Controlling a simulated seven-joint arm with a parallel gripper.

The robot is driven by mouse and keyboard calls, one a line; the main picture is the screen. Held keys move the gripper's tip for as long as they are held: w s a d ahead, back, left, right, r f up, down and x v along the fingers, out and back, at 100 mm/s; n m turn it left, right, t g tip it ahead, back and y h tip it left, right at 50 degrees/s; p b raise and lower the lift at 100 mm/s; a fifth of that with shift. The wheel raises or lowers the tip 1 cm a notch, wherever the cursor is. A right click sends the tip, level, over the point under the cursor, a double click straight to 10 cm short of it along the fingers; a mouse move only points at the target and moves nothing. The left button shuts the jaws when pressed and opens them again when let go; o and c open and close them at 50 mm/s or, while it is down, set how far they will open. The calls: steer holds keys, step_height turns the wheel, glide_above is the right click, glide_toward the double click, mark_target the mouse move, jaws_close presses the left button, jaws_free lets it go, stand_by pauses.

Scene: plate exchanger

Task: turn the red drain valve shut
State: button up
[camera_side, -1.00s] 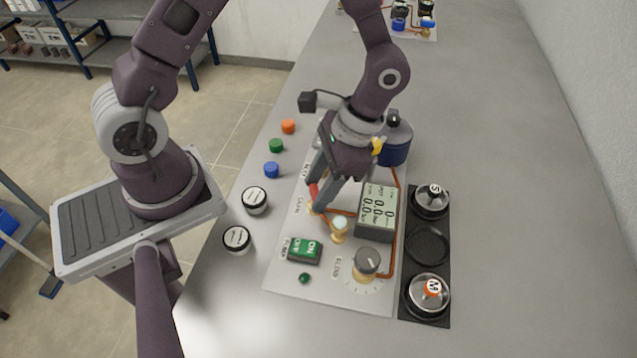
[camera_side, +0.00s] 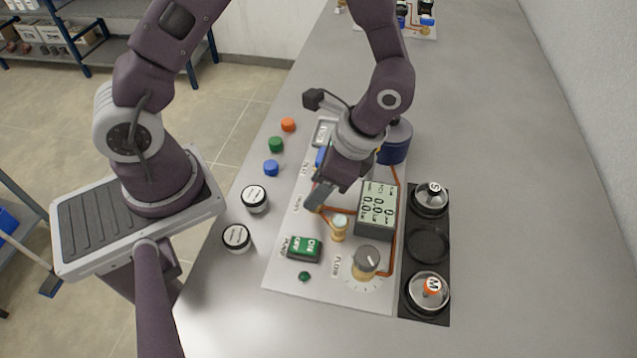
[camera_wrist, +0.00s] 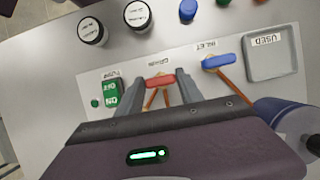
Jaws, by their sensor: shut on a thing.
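The red drain valve handle (camera_wrist: 160,82) shows in the wrist view beside the DRAIN label, above copper pipes. It spans the space between the two fingers of my gripper (camera_wrist: 162,88), which is shut on it. In the side view my gripper (camera_side: 318,199) reaches down to the panel, its wrist turned and its fingers slanting to the lower left. There the fingers hide the red handle.
The blue inlet valve handle (camera_wrist: 219,61) is close beside my gripper. The grey display (camera_side: 376,211), flow knob (camera_side: 366,260), green pump switch (camera_side: 304,249) and blue cylinder (camera_side: 395,143) stand on the panel. Two white-topped jars (camera_side: 254,199) stand to the left.

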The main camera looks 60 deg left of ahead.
steer(key=o, duration=1.4)
steer(key=v, duration=0.7)
steer(key=s+a+r+n+t+h, duration=0.1)
steer(key=s+a+r+n+t, duration=0.1)
steer(key=r, duration=0.3)
steer(key=s+a+r+n+t+h, duration=0.1)
steer(key=s+a+r+n+t, duration=0.1)
steer(key=s+r+n+t, duration=0.1)
steer(key=s+a+r+n+t+h, duration=0.1)
steer(key=s+a+r+n+t, duration=0.2)
steer(key=r, duration=0.5)
steer(key=shift+s+n+t, duration=0.3)
steer(key=shift+s+n, duration=0.3)
steer(key=shift+s, duration=0.4)
